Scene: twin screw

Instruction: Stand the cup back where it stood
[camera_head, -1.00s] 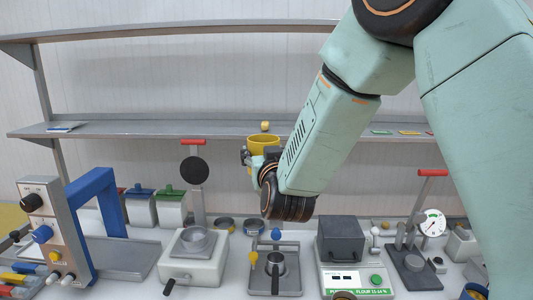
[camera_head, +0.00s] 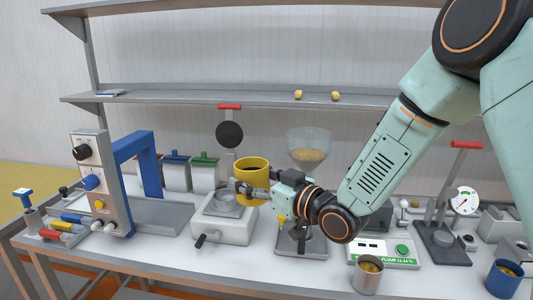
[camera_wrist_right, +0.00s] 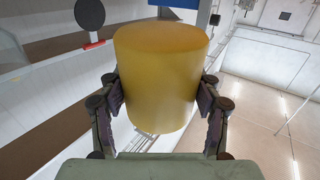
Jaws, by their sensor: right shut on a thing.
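A yellow cup (camera_head: 252,177) is held up in the air in the head view, in front of the back wall and below the shelf. It looks roughly upright with its open rim on top. My right gripper (camera_head: 257,190) is shut on the cup's side, its arm coming in from the right. The right wrist view shows the yellow cup (camera_wrist_right: 160,80) squeezed between the two fingers (camera_wrist_right: 160,100). My left gripper is not in view.
Below the cup is a grey-white press (camera_head: 224,217) with a round dish. To its right stands a clear funnel (camera_head: 309,150) of grain. A steel cup (camera_head: 367,275) and a blue cup (camera_head: 504,278) stand at the front right.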

